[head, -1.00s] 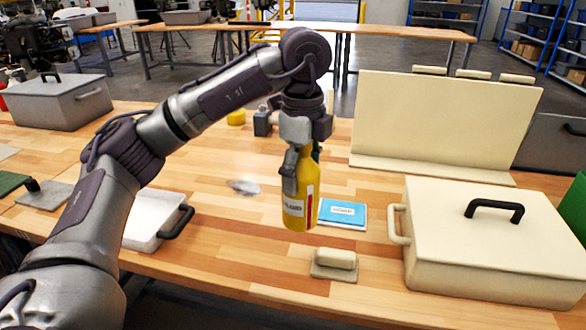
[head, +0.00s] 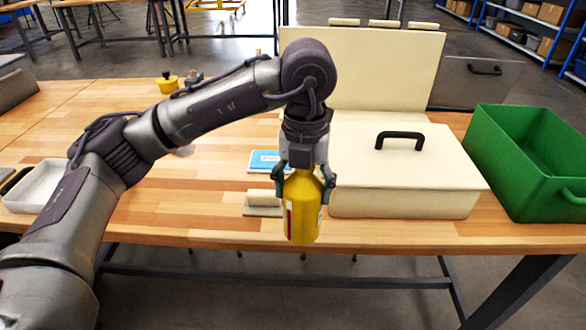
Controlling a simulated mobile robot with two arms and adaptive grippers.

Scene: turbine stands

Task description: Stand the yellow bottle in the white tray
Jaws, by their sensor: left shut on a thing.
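The yellow bottle (head: 301,212) hangs upright in my left gripper (head: 303,182), which is shut around its upper part. In the picture the bottle overlaps the front edge of the workbench, left of the cream box. The white tray (head: 38,184) lies at the far left of the bench, with a dark handle at its left side. My left arm covers the tray's right part. The bottle is well to the right of the tray and apart from it. My right gripper is not in view.
A cream lidded box (head: 405,185) stands just right of the bottle, and a green crate (head: 528,160) is further right. A cream block (head: 264,200) and a blue booklet (head: 268,161) lie behind the bottle. A cream panel (head: 358,75) stands behind. The bench (head: 190,215) is clear left of the block.

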